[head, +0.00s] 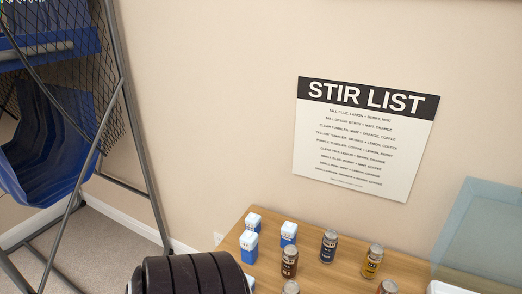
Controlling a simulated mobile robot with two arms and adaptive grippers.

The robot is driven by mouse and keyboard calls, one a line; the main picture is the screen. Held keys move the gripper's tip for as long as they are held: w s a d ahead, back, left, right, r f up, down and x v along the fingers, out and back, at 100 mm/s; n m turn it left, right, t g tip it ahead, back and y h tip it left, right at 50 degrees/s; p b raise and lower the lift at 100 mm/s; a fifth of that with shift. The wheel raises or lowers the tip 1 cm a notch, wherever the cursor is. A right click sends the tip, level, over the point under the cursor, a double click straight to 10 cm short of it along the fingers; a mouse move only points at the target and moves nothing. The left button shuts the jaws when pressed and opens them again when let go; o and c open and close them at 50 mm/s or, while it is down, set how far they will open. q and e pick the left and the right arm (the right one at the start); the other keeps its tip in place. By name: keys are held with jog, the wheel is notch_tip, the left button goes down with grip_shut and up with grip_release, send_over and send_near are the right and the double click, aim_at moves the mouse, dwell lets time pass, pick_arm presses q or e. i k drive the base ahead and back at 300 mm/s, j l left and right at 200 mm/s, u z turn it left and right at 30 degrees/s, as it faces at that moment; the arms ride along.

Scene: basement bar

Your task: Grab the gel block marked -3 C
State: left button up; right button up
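Several small blue blocks with white tops stand on the wooden table at the bottom of the head view. One block (253,222) is at the back left corner, one (249,246) is in front of it, and one (289,233) is to the right. A bit of another pale piece shows low beside the dark ribbed shape. The markings on the blocks are too small to read, so I cannot tell which is marked -3 C. Neither of my grippers is in view.
Several jars stand right of the blocks, including a dark one (328,246) and a yellow one (372,261). A STIR LIST sign (362,145) hangs on the wall. A translucent bluish box (480,235) is at right. A metal frame rack (125,90) with blue bins stands left.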

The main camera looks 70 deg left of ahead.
aim_at(289, 230)
jog(key=u, duration=1.85)
jog(key=i+j, duration=0.1)
jog(key=j, duration=0.3)
jog(key=i+j, duration=0.1)
jog(key=j, duration=0.3)
jog(key=i+j, duration=0.1)
jog(key=j, duration=0.3)
jog(key=i+j, duration=0.1)
jog(key=j, duration=0.3)
